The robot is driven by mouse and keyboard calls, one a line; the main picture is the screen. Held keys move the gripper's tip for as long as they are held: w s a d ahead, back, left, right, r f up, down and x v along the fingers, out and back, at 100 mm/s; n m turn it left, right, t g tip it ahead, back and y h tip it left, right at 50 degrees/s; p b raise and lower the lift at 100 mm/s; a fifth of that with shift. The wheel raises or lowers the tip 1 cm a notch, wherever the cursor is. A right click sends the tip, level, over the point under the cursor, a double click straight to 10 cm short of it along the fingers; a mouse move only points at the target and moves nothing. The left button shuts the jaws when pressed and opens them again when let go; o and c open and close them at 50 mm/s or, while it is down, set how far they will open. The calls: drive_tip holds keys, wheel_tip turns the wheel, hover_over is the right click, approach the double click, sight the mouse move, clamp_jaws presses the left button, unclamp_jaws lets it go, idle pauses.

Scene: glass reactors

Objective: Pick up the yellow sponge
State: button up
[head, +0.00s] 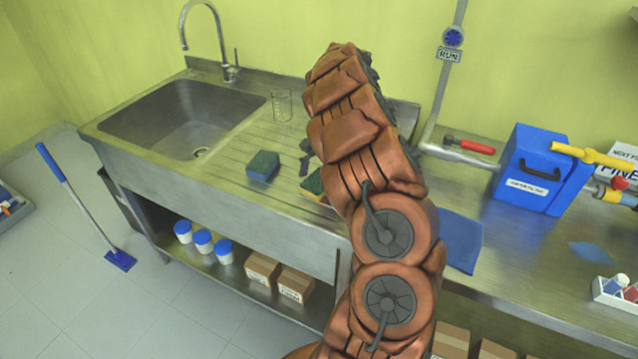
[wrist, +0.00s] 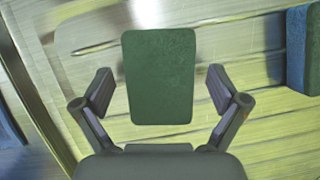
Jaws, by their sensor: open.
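The yellow sponge (head: 313,184) lies on the ribbed steel drainboard, partly hidden behind my arm in the head view. It has a dark green scouring face on top, with a little yellow showing at its edge. In the wrist view, the green face of the sponge (wrist: 160,75) lies straight ahead, and its yellow body is hidden. My gripper (wrist: 160,90) is open, with one finger on each side of the sponge in the picture and a gap on both sides. I cannot tell how far the fingertips are above it. In the head view, my arm hides most of the gripper.
A blue sponge with a green top (head: 263,166) lies to the left on the drainboard; it shows at the wrist view's right edge (wrist: 300,50). A glass beaker (head: 282,104) stands behind it. The sink (head: 185,120) is left; a blue cloth (head: 460,241) lies right of my arm.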

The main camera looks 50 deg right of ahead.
drive_tip(key=shift+f, duration=0.3)
idle(0.4)
drive_tip(key=shift+c, duration=0.2)
drive_tip(key=c, duration=0.8)
